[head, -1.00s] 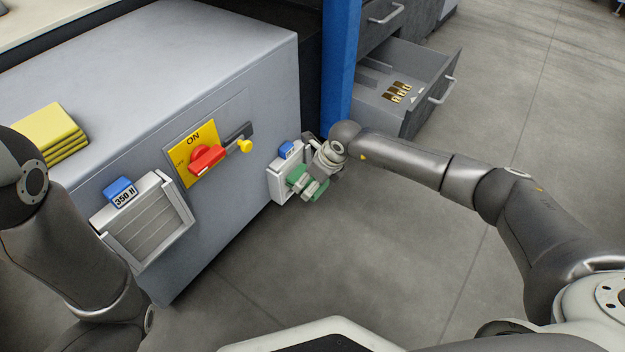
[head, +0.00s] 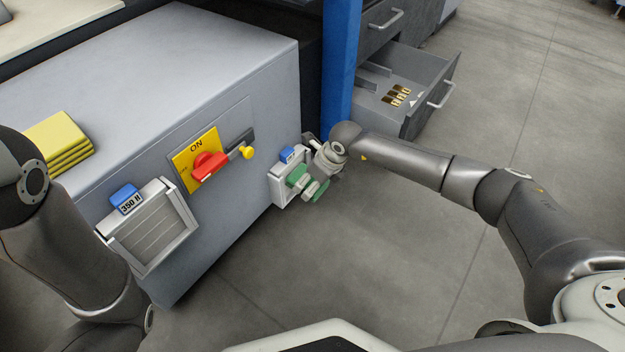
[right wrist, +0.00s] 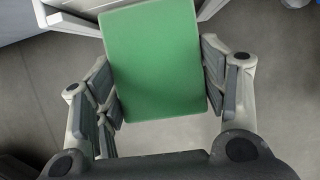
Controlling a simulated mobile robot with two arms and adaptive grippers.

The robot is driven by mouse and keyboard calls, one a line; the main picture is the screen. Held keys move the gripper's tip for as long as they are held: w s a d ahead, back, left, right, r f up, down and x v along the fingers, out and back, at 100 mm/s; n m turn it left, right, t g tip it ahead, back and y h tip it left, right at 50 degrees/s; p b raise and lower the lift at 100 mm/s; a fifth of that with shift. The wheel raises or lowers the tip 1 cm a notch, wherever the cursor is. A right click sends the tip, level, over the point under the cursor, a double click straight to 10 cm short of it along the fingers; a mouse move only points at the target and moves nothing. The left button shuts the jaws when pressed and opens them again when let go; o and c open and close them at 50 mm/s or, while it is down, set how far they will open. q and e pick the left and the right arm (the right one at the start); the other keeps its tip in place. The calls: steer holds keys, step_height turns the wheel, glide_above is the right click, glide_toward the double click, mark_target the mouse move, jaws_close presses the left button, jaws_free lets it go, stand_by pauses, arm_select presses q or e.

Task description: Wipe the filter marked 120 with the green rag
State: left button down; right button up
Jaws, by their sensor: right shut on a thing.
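The green rag (right wrist: 155,65) is a flat block between the two fingers of my right gripper (right wrist: 160,85), which is shut on it. In the head view the rag (head: 297,176) is at the face of a small white-framed filter (head: 279,190) with a blue tab (head: 288,154), at the right end of the grey cabinet. Its marking is mostly hidden and cannot be read. I cannot tell whether the rag touches it. A second filter (head: 150,240) has a blue tab marked 350 at the left. My left arm shows at the left, but its gripper is out of view.
The grey cabinet (head: 230,70) carries a red switch (head: 209,165) on a yellow plate and a yellow-knobbed lever (head: 246,151). Yellow cloths (head: 58,143) lie on top. A blue post (head: 340,70) stands behind my right gripper. An open drawer (head: 425,95) holds brass pieces. The floor is clear.

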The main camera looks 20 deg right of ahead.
steer(key=shift+r+p, duration=0.5)
steer(key=shift+r, duration=0.2)
steer(key=shift+f, duration=0.25)
steer(key=shift+f+b, duration=0.5)
steer(key=shift+f, duration=0.05)
steer(key=shift+w, duration=0.1)
steer(key=shift+f, duration=0.15)
steer(key=shift+f+b, duration=0.35)
steer(key=shift+f, duration=0.2)
steer(key=shift+f, duration=0.15)
steer(key=shift+f+b, duration=0.35)
steer(key=shift+f, duration=0.2)
